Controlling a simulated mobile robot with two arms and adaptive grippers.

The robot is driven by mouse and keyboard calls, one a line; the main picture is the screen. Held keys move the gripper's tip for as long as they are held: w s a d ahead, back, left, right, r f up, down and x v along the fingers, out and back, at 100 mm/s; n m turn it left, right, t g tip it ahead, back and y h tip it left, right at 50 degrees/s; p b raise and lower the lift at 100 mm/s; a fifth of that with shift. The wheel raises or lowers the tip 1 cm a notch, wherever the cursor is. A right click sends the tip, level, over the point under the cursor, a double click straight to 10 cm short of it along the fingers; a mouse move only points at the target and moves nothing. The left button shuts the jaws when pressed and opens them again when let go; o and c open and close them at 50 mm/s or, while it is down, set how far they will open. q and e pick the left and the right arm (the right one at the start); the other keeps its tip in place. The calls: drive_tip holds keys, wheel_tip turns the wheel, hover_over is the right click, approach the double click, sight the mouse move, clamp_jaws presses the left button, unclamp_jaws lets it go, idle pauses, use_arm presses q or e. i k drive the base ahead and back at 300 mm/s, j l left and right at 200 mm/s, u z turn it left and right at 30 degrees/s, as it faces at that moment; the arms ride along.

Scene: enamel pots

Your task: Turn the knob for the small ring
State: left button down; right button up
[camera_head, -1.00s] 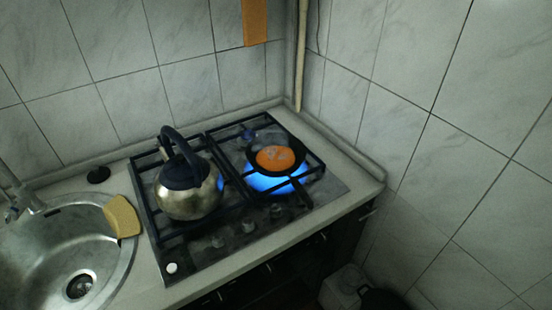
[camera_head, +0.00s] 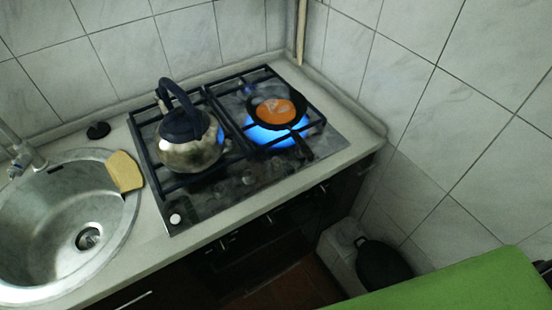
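A black gas hob (camera_head: 235,192) is set in the pale worktop in the head view. Several dark control knobs (camera_head: 248,179) sit along its front part, small and dim, so their settings cannot be read. A pale round knob or button (camera_head: 175,218) is at its front left corner. A steel kettle (camera_head: 190,150) with a dark lid and handle stands on the left grates, with a little blue glow at its right. A small black pan (camera_head: 277,108) with orange food stands on the right, over a bright blue flame (camera_head: 270,134). I cannot tell which ring is the small one. Neither gripper is in view.
A steel sink (camera_head: 50,220) with a yellow sponge or cloth (camera_head: 124,172) on its rim is at the left. Tiled walls close the back and right. A green surface (camera_head: 460,285) fills the lower right corner. A dark lidded object (camera_head: 382,265) is on the floor.

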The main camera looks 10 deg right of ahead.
sight(274, 167)
drive_tip(key=j+z, duration=0.15)
drive_tip(key=j, duration=0.3)
drive_tip(key=k+j+z, duration=0.15)
drive_tip(key=j, duration=0.35)
drive_tip(key=k+j+z, duration=0.1)
drive_tip(key=j, duration=0.35)
